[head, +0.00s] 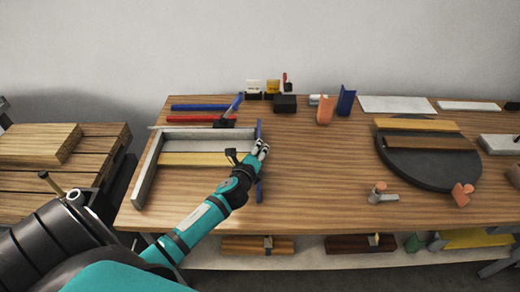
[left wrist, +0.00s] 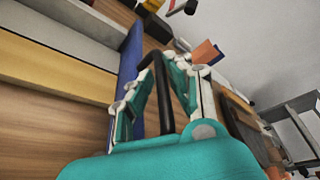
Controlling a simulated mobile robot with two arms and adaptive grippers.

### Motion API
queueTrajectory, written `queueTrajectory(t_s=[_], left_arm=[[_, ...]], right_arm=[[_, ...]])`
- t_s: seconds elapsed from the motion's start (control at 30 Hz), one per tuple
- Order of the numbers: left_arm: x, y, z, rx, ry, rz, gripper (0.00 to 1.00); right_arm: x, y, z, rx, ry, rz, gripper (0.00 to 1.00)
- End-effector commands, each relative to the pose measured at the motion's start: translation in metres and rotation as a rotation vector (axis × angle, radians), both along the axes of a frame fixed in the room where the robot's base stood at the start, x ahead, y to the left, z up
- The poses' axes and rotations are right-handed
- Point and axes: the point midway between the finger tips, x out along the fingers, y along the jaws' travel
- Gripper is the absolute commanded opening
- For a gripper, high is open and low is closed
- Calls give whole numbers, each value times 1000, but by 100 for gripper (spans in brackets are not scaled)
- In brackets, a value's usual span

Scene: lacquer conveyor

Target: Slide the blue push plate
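The blue push plate (head: 258,190) stands as a thin upright strip at the right end of the pale frame on the wooden table. It also shows in the left wrist view (left wrist: 129,55), running down behind the left finger. My left gripper (head: 263,149) is at the plate, its fingertips overlapping it around the middle of its length. In the left wrist view the teal and white fingers (left wrist: 163,68) lean inward with a dark curved bar between them. Whether the fingers touch the plate, or how far they are shut, I cannot tell. My right gripper is out of view.
Inside the pale frame (head: 148,172) lies a yellow board (head: 192,159). Red (head: 188,118) and blue (head: 200,107) bars lie behind it. A dark round turntable (head: 425,172) carries boards at the right. Table space between the plate and turntable is mostly clear.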

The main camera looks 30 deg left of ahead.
Motion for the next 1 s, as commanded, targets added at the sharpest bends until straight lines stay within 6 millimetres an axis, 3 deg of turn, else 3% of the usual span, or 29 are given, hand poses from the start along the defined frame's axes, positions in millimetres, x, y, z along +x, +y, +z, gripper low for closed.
queueTrajectory(t_s=[0.03,0.1,0.47,1.0], left_arm=[[0,0,0,0,0,0,25],[0,0,0,0,0,0,34],[-5,-3,1,0,-1,-3,34],[-100,-29,22,-1,1,0,34]], right_arm=[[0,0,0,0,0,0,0],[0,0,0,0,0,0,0],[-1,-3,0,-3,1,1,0],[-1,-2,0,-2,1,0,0]])
